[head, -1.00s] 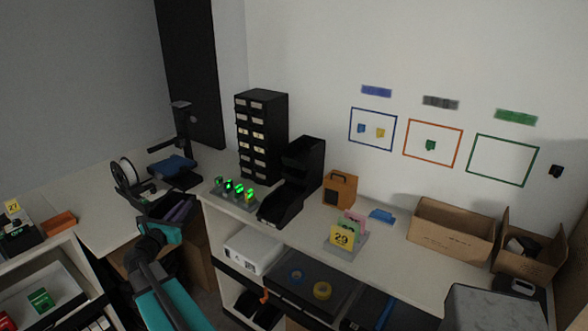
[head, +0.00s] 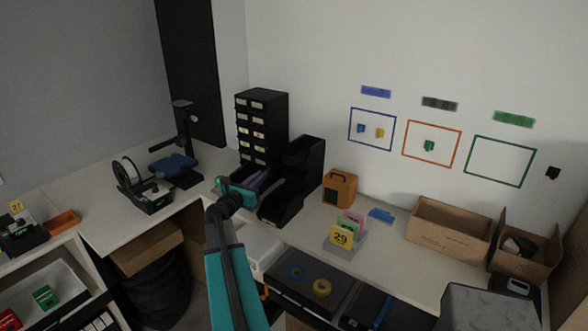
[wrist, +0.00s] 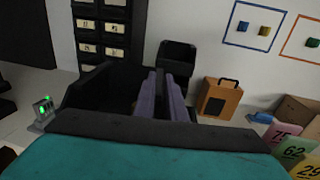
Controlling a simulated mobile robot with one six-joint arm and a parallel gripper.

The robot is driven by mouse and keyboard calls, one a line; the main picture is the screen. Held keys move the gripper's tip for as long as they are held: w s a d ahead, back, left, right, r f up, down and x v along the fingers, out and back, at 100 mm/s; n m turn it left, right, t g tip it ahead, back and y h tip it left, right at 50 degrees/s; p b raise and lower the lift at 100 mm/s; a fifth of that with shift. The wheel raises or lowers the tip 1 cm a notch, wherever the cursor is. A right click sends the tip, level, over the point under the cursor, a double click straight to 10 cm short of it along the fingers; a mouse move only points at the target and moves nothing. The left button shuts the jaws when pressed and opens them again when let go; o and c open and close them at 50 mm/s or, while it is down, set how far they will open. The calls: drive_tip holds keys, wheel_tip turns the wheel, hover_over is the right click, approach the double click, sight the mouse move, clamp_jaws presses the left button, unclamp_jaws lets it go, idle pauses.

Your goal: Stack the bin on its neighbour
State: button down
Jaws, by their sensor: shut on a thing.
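My gripper (head: 258,181) has a teal body and two lavender fingers, shut on a black open bin (head: 235,185). The held bin also shows in the wrist view (wrist: 85,90), with the fingers (wrist: 166,78) reaching inside it; the exact part they pinch is unclear. The held bin is over the bench, left of the black neighbour bins (head: 281,207), and partly overlaps them in the head view. The neighbour bins rise in a step toward the back; the upper rear one shows in the wrist view (wrist: 178,57). I cannot tell the gap between them.
A tall black drawer cabinet (head: 262,120) stands close behind the held bin. A small device with a green light (wrist: 43,108) is to its left. An orange box (head: 340,188) and a card holder (head: 340,243) stand right of the neighbour bins. Open cartons (head: 448,229) are farther right.

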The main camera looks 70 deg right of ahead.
wheel_tip(320, 180, up, 2)
drive_tip(key=m+g+p, duration=0.1)
drive_tip(key=g, duration=0.1)
hover_over(295, 198)
drive_tip(key=shift+f, duration=0.15)
drive_tip(key=shift+f+b, duration=1.4)
drive_tip(key=shift+f, duration=0.85)
drive_tip(key=shift+r, duration=0.1)
drive_tip(key=shift+a, duration=0.1)
drive_tip(key=shift+f+b, duration=0.65)
drive_tip(key=shift+b, duration=0.05)
